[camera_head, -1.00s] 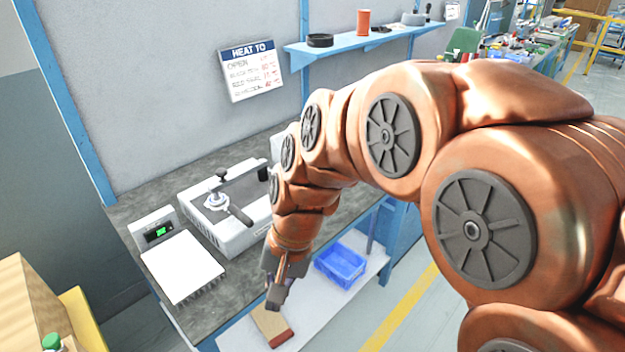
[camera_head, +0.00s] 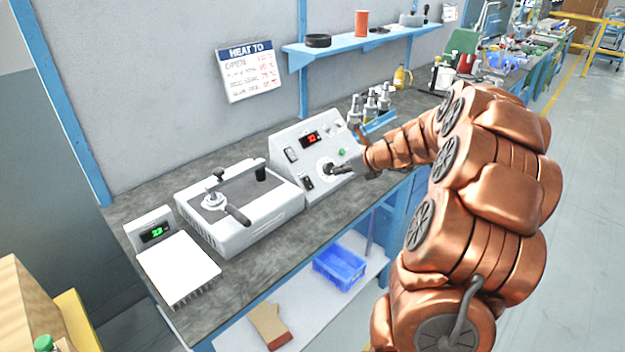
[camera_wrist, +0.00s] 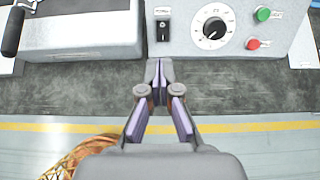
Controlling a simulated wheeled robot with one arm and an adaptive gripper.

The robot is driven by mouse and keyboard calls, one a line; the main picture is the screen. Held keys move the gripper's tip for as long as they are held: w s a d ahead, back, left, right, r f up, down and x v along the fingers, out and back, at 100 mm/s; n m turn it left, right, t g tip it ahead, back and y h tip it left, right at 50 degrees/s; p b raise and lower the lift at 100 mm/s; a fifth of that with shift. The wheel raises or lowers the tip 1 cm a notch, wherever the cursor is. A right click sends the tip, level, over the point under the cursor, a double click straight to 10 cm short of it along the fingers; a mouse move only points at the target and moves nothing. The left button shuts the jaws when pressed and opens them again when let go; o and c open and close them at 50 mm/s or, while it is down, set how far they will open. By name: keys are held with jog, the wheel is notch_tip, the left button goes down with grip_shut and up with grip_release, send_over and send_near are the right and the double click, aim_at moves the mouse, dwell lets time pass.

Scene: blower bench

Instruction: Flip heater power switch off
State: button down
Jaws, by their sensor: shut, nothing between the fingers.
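The grey control box (camera_head: 290,140) stands on the bench with a red lit display (camera_head: 311,139). In the wrist view a black rocker switch (camera_wrist: 163,31) sits left of a round dial (camera_wrist: 213,28). My gripper (camera_wrist: 159,66) is shut and empty, its tips just below the rocker in the picture; contact is not visible. In the head view my gripper (camera_head: 338,170) is in front of the box, partly covering the dial.
Right of the dial are a green button (camera_wrist: 263,14) and a red button (camera_wrist: 253,44). A grey machine with a black lever (camera_head: 238,214) and a scale (camera_head: 180,268) stand left of the box. Bottles (camera_head: 370,105) stand behind my arm. A blue bin (camera_head: 340,265) sits below.

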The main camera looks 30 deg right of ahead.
jog(key=shift+d, duration=0.25)
jog(key=p, duration=0.1)
send_near(307, 179)
jog(key=x, duration=0.7)
jog(key=shift+f, duration=0.1)
